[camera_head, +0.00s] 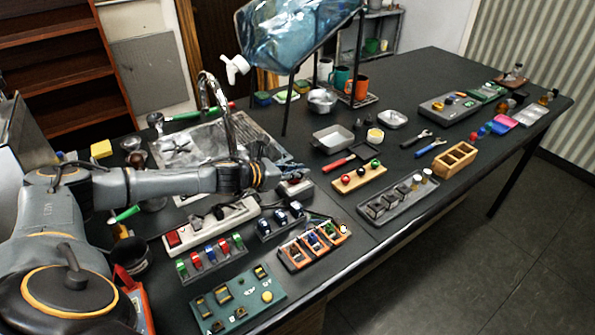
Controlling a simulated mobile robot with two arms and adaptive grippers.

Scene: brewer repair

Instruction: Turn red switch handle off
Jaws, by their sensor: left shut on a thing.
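My left arm reaches in from the left, over the sink's front edge. My left gripper (289,173) is shut at a small light grey switch box (295,188). A bit of red shows on top of this box at the fingertips; it seems to be the red switch handle, mostly hidden by the fingers. Its on or off position cannot be told. My right gripper is not in view.
A white power strip (212,226) with a red rocker, a row of coloured levers (211,257) and orange-framed switches (312,245) lie in front. A metal faucet (216,95) and a tilted water bottle (295,32) stand behind. The table's right front edge is clear.

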